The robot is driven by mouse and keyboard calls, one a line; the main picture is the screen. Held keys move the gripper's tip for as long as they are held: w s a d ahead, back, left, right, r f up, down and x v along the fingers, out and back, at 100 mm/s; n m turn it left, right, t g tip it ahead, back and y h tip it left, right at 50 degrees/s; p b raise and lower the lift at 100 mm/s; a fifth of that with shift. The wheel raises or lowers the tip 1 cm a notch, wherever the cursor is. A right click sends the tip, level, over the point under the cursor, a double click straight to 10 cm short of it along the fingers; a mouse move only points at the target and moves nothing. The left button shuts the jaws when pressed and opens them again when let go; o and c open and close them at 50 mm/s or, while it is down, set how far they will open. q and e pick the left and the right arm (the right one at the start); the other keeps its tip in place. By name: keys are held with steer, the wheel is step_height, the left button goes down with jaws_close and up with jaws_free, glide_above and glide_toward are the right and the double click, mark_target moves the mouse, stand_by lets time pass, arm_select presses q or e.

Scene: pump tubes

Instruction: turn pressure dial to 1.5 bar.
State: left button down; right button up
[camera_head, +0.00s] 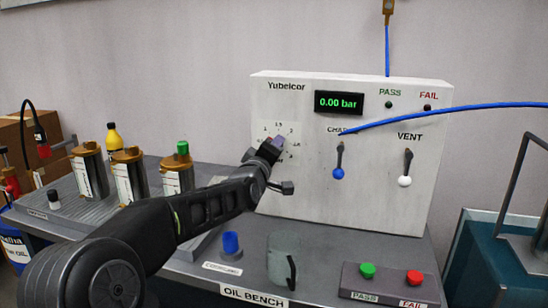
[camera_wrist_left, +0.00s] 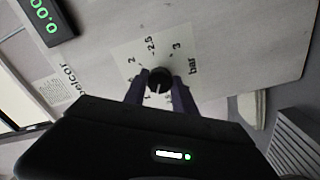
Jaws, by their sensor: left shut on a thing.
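The black pressure dial (camera_wrist_left: 160,79) sits on a pale scale plate (camera_wrist_left: 124,55) on the white panel (camera_head: 300,215). In the left wrist view the marks 2, 2.5 and 3 show beyond the knob, and "bar" is to the right. My left gripper (camera_wrist_left: 160,88) is shut on the dial, one finger on each side. In the head view the gripper (camera_head: 272,150) covers the knob and part of its scale. I cannot tell exactly which mark the dial points to. The digital display (camera_head: 338,102) reads 0.00 bar. My right gripper is not in view.
Right of the dial are the blue-knobbed charge lever (camera_head: 338,172) and white-knobbed VENT lever (camera_head: 405,179). A blue hose (camera_head: 450,109) crosses the panel. Several pump tubes (camera_head: 130,175) stand at left.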

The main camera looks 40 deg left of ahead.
arm_select(q)
steer(key=shift+m+h+b, duration=0.3)
steer(key=shift+m+b, duration=1.2)
steer(key=shift+m, duration=4.5)
steer(key=c, duration=1)
jaws_free()
steer(key=shift+s, duration=0.1)
steer(key=v, duration=0.7)
steer(key=shift+s+f, duration=0.1)
steer(key=shift+s, duration=0.15)
